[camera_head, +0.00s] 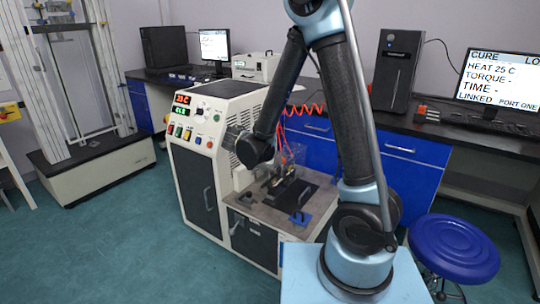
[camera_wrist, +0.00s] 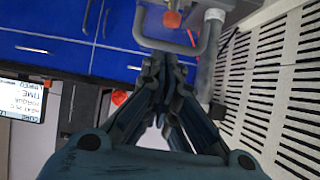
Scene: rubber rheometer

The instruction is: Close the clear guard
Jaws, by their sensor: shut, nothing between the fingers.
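The rheometer (camera_head: 205,165) is a white cabinet with a dark work deck (camera_head: 268,207) at its front right. The clear guard (camera_head: 293,154) shows only faintly above the deck, partly behind my arm; I cannot tell its exact position. In the wrist view, my gripper (camera_wrist: 163,62) is shut and empty, its fingertips together. They are close to the lower bar of a grey U-shaped handle (camera_wrist: 205,45); I cannot tell whether they touch it. In the head view, my gripper is hard to make out near the deck.
Slotted vents (camera_wrist: 270,80) fill the right of the wrist view. Red coiled hoses (camera_head: 305,108) hang behind the deck. Blue cabinets (camera_head: 405,165) stand behind, and a blue stool (camera_head: 454,248) stands at the right. The floor (camera_head: 120,250) at the left front is clear.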

